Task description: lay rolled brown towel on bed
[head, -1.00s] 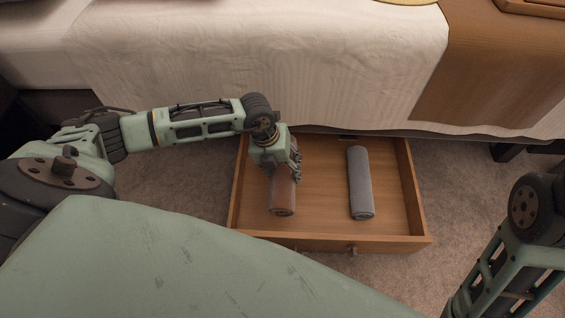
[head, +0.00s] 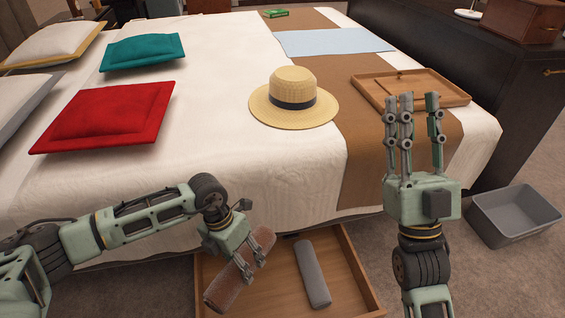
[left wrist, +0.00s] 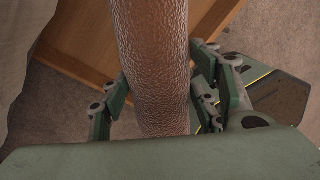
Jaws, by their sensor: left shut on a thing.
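The rolled brown towel (head: 238,272) is held tilted over the left part of the open drawer in the head view. My left gripper (head: 250,268) is shut on it; in the left wrist view the fingers (left wrist: 165,100) close around the brown roll (left wrist: 155,50) from both sides. The bed (head: 225,120) with its white cover and brown runner (head: 350,115) lies just beyond the drawer. My right gripper (head: 413,105) points up at the right, fingers apart, empty, in front of the runner and the wooden tray.
A grey rolled towel (head: 312,273) lies in the wooden drawer (head: 352,262). On the bed are a straw hat (head: 294,97), red cushion (head: 105,116), teal cushion (head: 142,52), light blue cloth (head: 333,41) and wooden tray (head: 447,93). A grey bin (head: 514,214) stands on the floor. Bare white cover lies left of the hat.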

